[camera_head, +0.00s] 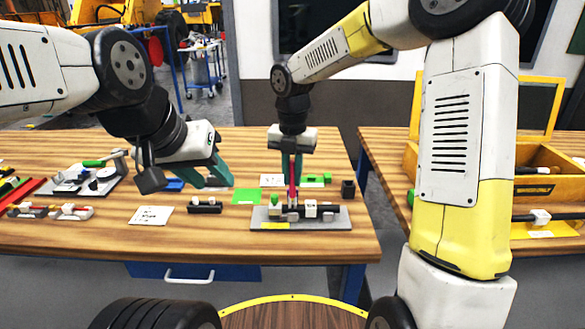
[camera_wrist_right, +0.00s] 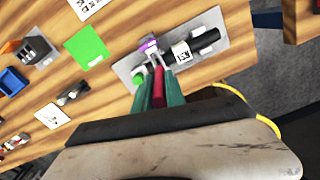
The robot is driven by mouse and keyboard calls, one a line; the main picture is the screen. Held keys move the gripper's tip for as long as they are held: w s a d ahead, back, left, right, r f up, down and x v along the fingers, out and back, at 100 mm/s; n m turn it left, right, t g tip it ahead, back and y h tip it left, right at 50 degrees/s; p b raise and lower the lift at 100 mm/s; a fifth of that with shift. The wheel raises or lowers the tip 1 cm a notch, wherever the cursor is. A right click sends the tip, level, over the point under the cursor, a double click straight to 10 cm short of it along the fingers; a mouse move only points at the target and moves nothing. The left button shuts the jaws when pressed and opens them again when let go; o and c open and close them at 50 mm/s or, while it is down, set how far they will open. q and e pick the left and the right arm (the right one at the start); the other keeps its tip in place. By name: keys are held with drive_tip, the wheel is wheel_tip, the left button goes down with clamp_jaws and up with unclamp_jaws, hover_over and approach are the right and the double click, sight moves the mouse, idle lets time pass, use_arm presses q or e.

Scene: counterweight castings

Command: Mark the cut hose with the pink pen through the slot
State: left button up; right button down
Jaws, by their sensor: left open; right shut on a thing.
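My right gripper (camera_head: 292,177) is shut on the pink pen (camera_head: 292,195) and holds it upright, point down, over the grey fixture plate (camera_head: 342,222). In the right wrist view the pen (camera_wrist_right: 158,86) sits between the green fingers, and its tip is at a slotted piece with a purple part (camera_wrist_right: 148,44). I cannot tell whether the tip touches the hose. The black hose (camera_wrist_right: 207,40) lies along the plate, through a white labelled block (camera_wrist_right: 181,54). A green knob (camera_head: 274,199) is at the plate's left end. My left gripper (camera_head: 212,181) is open and empty above the table, left of the fixture.
A green card (camera_head: 246,196), a small black holder (camera_head: 205,206) and a white printed card (camera_head: 150,215) lie left of the fixture. A black block (camera_head: 348,188) stands at right. Another table with a yellow-edged wooden box (camera_head: 549,187) is further right.

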sight(293, 161)
drive_tip(key=shift+f, duration=0.85)
idle(1.5)
drive_tip(key=shift+r, duration=0.1)
drive_tip(key=shift+r, duration=3.45)
